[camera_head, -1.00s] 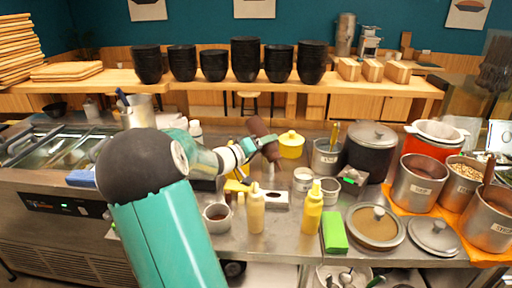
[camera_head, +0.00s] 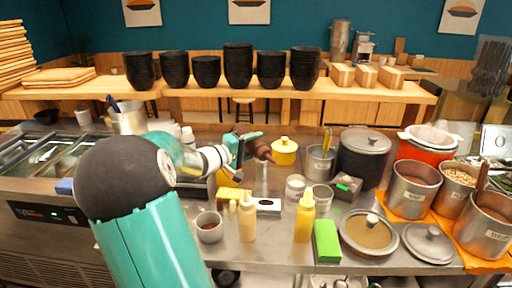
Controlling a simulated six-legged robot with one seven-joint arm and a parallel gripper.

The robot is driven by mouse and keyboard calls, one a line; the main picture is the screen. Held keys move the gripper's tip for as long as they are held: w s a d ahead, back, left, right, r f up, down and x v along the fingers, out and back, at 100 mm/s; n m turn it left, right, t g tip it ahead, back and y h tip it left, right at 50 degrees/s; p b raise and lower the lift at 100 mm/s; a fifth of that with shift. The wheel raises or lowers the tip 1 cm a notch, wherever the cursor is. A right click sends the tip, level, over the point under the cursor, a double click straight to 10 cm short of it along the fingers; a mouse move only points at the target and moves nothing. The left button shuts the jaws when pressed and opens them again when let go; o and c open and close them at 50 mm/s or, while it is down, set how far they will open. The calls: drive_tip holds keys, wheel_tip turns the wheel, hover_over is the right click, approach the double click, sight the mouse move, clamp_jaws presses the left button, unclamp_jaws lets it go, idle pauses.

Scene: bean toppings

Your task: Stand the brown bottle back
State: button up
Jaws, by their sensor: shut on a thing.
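The brown bottle (camera_head: 258,149) is held tilted in the air above the middle of the steel counter (camera_head: 285,236). Its lower right end is close to the yellow pot in the picture. My gripper (camera_head: 243,147) is shut on the bottle, and my arm reaches in from the lower left. The fingertips are small and partly hidden by the bottle and the wrist. A pale yellow bottle (camera_head: 247,217) and a bright yellow bottle (camera_head: 305,215) stand upright at the counter's front.
A yellow lidded pot (camera_head: 285,154), a steel utensil pot (camera_head: 319,164) and small tins (camera_head: 296,187) stand close by. A steel holder box (camera_head: 267,206) and a cup (camera_head: 208,228) are nearer the front. Large pots (camera_head: 414,190) crowd the right.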

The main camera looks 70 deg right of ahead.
drive_tip(key=n, duration=0.1)
drive_tip(key=w+a+r+n, duration=0.1)
drive_tip(key=n, duration=0.1)
drive_tip(key=shift+a+r, duration=0.2)
drive_tip(key=shift+a, duration=0.05)
drive_tip(key=shift+w+a+n, duration=0.1)
drive_tip(key=shift+n, duration=0.4)
drive_tip(key=n, duration=0.3)
drive_tip(key=n+g, duration=0.1)
drive_tip(key=n, duration=0.3)
drive_tip(key=shift+n+y, duration=0.3)
drive_tip(key=shift+n, duration=0.1)
drive_tip(key=n, duration=0.6)
drive_tip(key=shift+n, duration=0.4)
